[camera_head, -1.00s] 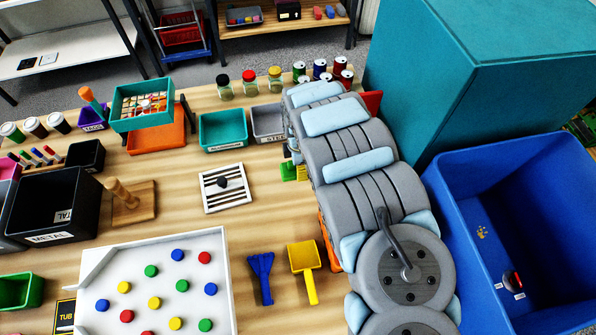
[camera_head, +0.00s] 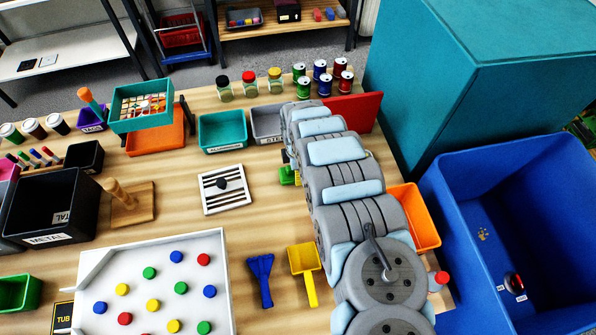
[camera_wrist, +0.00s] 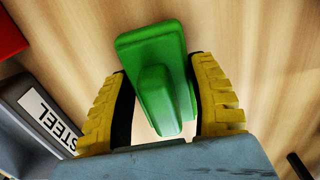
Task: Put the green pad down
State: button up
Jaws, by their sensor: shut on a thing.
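The green pad (camera_wrist: 158,75) is a flat green block with a raised green grip. In the wrist view it sits between the two yellow ribbed fingers of my gripper (camera_wrist: 162,88), which is shut on it. Bare wood shows beyond the pad; I cannot tell whether the pad touches it. In the head view only a small part of the green pad (camera_head: 287,175) shows, at the left side of my arm, to the right of the striped white plate (camera_head: 239,198). My arm hides most of the gripper there.
The grey STEEL bin (camera_wrist: 28,112) is close on the left in the wrist view, and a red thing (camera_wrist: 10,35) is beyond it. In the head view, an orange tray (camera_head: 421,222) and a red panel (camera_head: 362,111) flank my arm. Bare wood lies around the striped plate.

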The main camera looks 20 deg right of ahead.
jog(key=shift+f, duration=0.2)
jog(key=o, duration=1)
jog(key=shift+c, duration=0.2)
jog(key=shift+r+p, duration=0.3)
jog(key=shift+r, duration=5.8)
